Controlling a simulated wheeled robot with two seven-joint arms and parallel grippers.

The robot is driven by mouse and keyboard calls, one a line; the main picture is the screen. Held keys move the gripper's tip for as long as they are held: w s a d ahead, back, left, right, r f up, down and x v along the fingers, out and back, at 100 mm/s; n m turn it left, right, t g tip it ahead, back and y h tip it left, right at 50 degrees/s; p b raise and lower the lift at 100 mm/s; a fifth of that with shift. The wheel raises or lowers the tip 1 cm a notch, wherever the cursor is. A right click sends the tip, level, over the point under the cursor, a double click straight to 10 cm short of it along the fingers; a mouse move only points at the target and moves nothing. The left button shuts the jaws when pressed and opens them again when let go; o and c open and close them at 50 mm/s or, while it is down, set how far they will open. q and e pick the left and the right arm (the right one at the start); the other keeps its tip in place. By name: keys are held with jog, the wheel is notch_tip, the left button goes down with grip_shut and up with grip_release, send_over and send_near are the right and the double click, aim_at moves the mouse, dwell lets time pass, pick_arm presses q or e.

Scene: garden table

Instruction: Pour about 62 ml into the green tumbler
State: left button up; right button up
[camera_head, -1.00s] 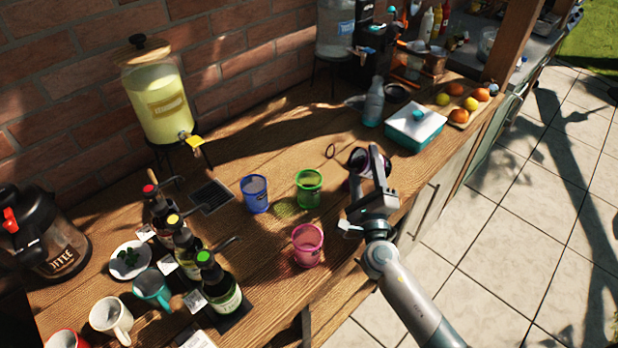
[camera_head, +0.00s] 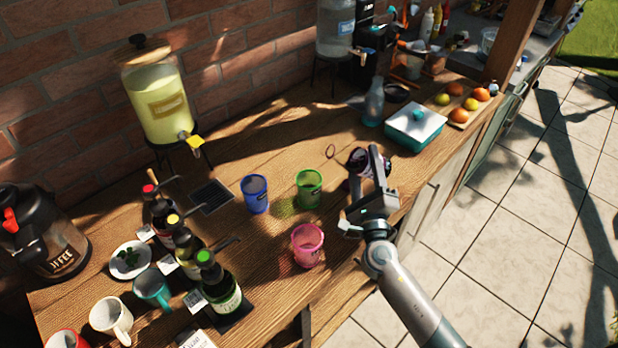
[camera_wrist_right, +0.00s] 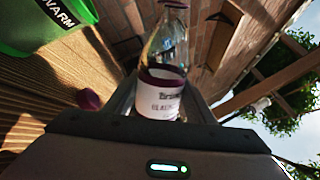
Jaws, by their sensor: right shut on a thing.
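The green tumbler (camera_head: 309,190) stands upright on the wooden table, between the blue tumbler and my right gripper in the head view. Its green side, with the word WARM, shows at the top left of the right wrist view (camera_wrist_right: 40,25). My right gripper (camera_head: 366,172) is to the right of the tumbler, shut on a clear bottle (camera_wrist_right: 163,75) with dark purple contents and a white label. In the head view the bottle (camera_head: 358,160) is partly hidden behind the gripper. I cannot tell its exact tilt. No stream of liquid shows. My left gripper is not in view.
A blue tumbler (camera_head: 255,194) and a pink tumbler (camera_head: 307,246) stand close by. Several pump bottles and mugs are at the lower left. A lemonade dispenser (camera_head: 158,95) stands at the wall. A teal box (camera_head: 414,128) is behind my right gripper.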

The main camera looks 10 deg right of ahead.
aim_at(350, 168)
jog(key=shift+a+f+m, duration=0.2)
jog(key=shift+f+m, duration=0.05)
jog(key=shift+m, duration=0.25)
jog(key=shift+a+r+m+g+h+p, duration=0.3)
jog(key=shift+a+r+m+h+p, duration=0.2)
jog(key=shift+m, duration=0.2)
jog(key=shift+a+f+m, duration=0.2)
jog(key=shift+f+m, duration=0.2)
jog(key=shift+m, duration=0.2)
jog(key=shift+a+f+m, duration=0.25)
jog(key=shift+f+m, duration=0.15)
jog(key=shift+m, duration=0.2)
jog(key=shift+a+r+m+g+h+p, duration=0.15)
jog(key=shift+m+g+h+p, duration=0.1)
jog(key=shift+m+p, duration=0.3)
jog(key=shift+d+r+m+g+h+p, duration=0.15)
jog(key=shift+m+g+p, duration=0.15)
jog(key=shift+m, duration=0.35)
jog(key=m, duration=0.1)
jog(key=m+p, duration=0.2)
jog(key=shift+a+g, duration=0.25)
jog(key=shift+g, duration=0.1)
jog(key=shift+w+a+f+m+g+p, duration=0.15)
jog(key=shift+f+m+p, duration=0.1)
jog(key=shift+m, duration=0.4)
jog(key=shift+s+a+f+m+g+p, duration=0.1)
jog(key=shift+a+f+m+g+p, duration=0.1)
jog(key=shift+m, duration=0.45)
